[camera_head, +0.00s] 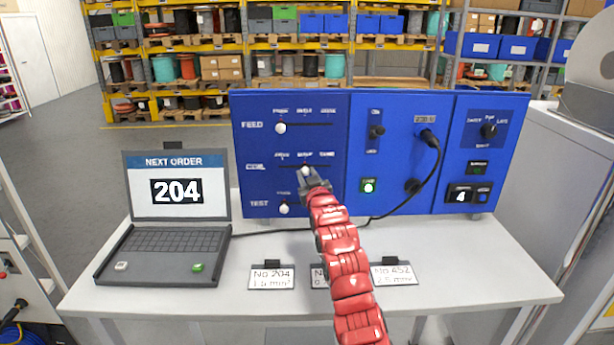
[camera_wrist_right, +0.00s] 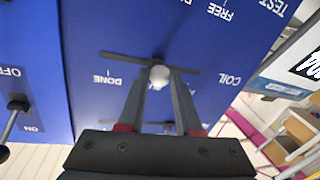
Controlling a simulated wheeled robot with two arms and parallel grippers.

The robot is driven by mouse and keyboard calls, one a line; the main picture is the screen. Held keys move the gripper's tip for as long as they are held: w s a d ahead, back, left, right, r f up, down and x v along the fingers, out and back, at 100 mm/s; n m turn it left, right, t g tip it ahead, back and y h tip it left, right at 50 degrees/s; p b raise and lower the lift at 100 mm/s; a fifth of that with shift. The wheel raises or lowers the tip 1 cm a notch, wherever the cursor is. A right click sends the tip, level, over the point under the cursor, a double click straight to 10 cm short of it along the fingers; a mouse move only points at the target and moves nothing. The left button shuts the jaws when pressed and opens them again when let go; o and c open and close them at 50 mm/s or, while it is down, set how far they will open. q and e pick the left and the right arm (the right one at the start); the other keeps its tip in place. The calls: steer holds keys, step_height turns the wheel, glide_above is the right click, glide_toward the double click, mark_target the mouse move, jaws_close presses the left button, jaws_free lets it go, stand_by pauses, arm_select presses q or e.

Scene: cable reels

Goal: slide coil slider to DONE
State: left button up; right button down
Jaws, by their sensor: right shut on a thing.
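The coil slider's pale round knob (camera_head: 305,170) sits near the middle of its horizontal slot on the blue panel (camera_head: 340,110). In the wrist view the knob (camera_wrist_right: 160,74) is between the fingertips of my right gripper (camera_wrist_right: 158,82), which is shut on it. The DONE label (camera_wrist_right: 108,78) is by the slot's left end in that view, with the knob well short of it. In the head view my right gripper (camera_head: 311,182) reaches the panel from below and covers part of the coil row. My left gripper is not in view.
The feed knob (camera_head: 280,128) is above and the test knob (camera_head: 284,209) below, both toward the left. A plugged black cable (camera_head: 437,165) hangs at the right. The laptop (camera_head: 177,215) shows order 204. Label cards (camera_head: 271,278) lie along the table (camera_head: 480,262).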

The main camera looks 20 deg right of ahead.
steer(key=d+b, duration=0.1)
steer(key=d, duration=0.1)
steer(key=s+d+b, duration=0.1)
steer(key=d+b, duration=0.3)
steer(key=shift+s+d+f, duration=0.2)
steer(key=shift+s, duration=0.2)
steer(key=shift+d+r+b, duration=0.1)
steer(key=shift+d+b, duration=0.05)
steer(key=shift+b, duration=0.15)
steer(key=shift+r, duration=0.1)
steer(key=c, duration=0.6)
jaws_free()
steer(key=shift+s+d, duration=0.1)
